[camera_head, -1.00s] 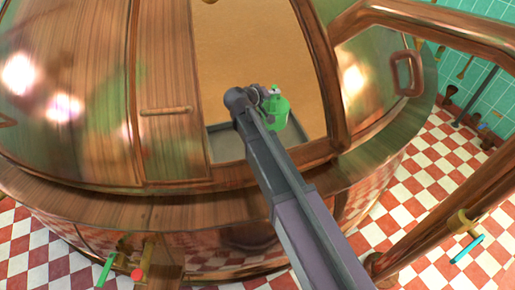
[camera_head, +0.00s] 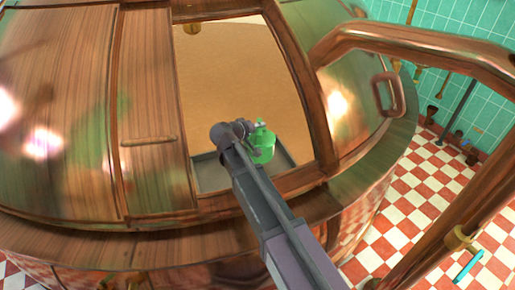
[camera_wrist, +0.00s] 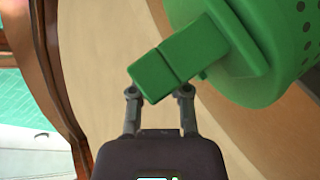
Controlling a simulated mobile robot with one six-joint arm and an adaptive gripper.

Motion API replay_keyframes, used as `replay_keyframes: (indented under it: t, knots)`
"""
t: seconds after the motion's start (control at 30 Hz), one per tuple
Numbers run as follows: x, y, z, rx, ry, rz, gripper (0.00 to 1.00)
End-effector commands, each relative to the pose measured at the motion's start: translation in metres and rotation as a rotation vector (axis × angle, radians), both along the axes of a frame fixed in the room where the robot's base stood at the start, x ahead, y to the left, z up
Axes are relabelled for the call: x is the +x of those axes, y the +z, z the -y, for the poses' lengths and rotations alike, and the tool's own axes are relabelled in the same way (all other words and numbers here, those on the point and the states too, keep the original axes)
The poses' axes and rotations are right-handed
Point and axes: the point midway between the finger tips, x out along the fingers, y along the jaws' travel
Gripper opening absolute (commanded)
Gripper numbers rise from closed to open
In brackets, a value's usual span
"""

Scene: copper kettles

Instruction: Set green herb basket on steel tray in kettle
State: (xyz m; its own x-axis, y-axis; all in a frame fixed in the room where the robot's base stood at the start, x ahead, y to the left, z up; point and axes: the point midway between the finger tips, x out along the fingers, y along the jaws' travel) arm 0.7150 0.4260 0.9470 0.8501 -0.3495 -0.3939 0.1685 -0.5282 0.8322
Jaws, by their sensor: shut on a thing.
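The green herb basket (camera_head: 262,146) is at the end of my arm, inside the open hatch of the copper kettle (camera_head: 345,95). In the wrist view the basket (camera_wrist: 240,40) is a perforated green cylinder, tilted, with a block-like green handle. My gripper (camera_wrist: 160,92) is shut on that handle; it also shows in the head view (camera_head: 246,133). The steel tray (camera_head: 213,178) lies at the near edge of the opening, partly hidden by my arm. The basket appears over the tray's right part; the gap between them cannot be judged.
A thick copper pipe (camera_head: 420,40) arches on the right. Tan liquid or a tan surface (camera_head: 240,75) fills the kettle beyond the tray.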

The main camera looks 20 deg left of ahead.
Motion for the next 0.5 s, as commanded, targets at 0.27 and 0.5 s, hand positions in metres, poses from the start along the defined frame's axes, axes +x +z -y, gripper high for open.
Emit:
replay_keyframes:
  t: [0.27,0.5]
  knots:
    - [0.0,-0.028,0.0,-0.002,0.0,0.001,0.0]
    - [0.0,-0.034,0.001,-0.001,-0.001,0.002,0.0]
